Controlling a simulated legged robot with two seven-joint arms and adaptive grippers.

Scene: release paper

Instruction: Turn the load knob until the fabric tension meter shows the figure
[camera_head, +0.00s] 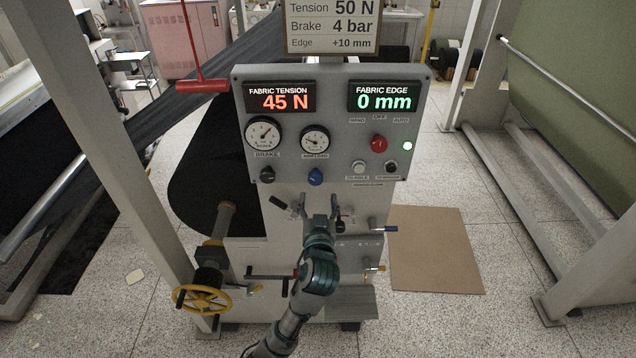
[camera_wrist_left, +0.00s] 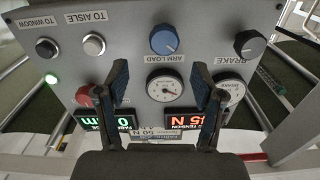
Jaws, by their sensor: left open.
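The blue knob (camera_head: 315,177) labelled ARM LOAD is on the grey control panel (camera_head: 420,85), below the right-hand dial. It also shows upside down in the left wrist view (camera_wrist_left: 164,40). The fabric tension meter (camera_head: 280,97) reads 45 N in orange. My left gripper (camera_head: 318,200) is open and empty, just below the blue knob in the head view. In the left wrist view, its two fingers (camera_wrist_left: 160,72) stand apart, with the knob showing between and beyond their tips. They do not appear to touch it. My right gripper is not in view.
A sign (camera_head: 330,28) gives Tension 50 N, Brake 4 bar, Edge +10 mm. A black brake knob (camera_head: 267,175), a red selector (camera_head: 379,143) and white (camera_head: 358,167) and black (camera_head: 391,167) buttons flank the blue knob. The fabric edge display (camera_head: 383,97) reads 0 mm. A yellow handwheel (camera_head: 203,299) is lower left.

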